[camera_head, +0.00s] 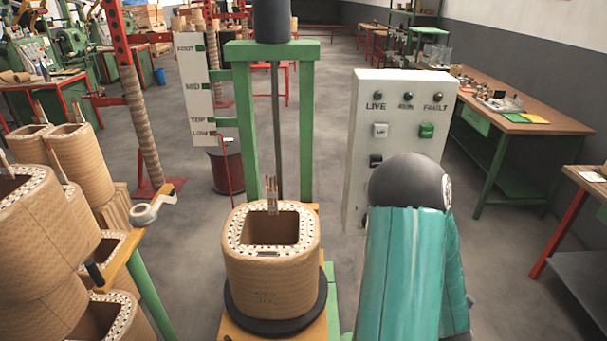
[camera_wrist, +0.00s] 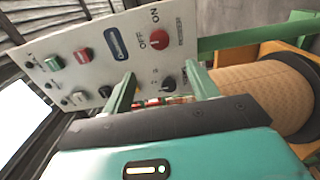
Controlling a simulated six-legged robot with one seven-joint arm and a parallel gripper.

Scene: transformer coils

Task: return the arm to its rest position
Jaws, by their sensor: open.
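In the wrist view, my gripper (camera_wrist: 160,70) has its two green fingers apart, with nothing held between them. The fingers point toward a tilted control panel (camera_wrist: 90,60) with buttons, a red OFF/ON switch (camera_wrist: 159,37) and a dark knob (camera_wrist: 168,82). I cannot tell if the fingertips touch the panel. In the head view, my teal arm (camera_head: 402,270) rises at the lower right, in front of the white control panel (camera_head: 402,115); it hides the panel's lower part. My gripper is hidden in the head view.
A paper-wrapped coil (camera_head: 270,270) stands on a black round base (camera_head: 300,322) under a green press frame (camera_head: 306,120). It shows at the right of the wrist view (camera_wrist: 260,100). Several coils (camera_head: 80,165) crowd the left. A workbench (camera_head: 525,118) stands at right; floor between is clear.

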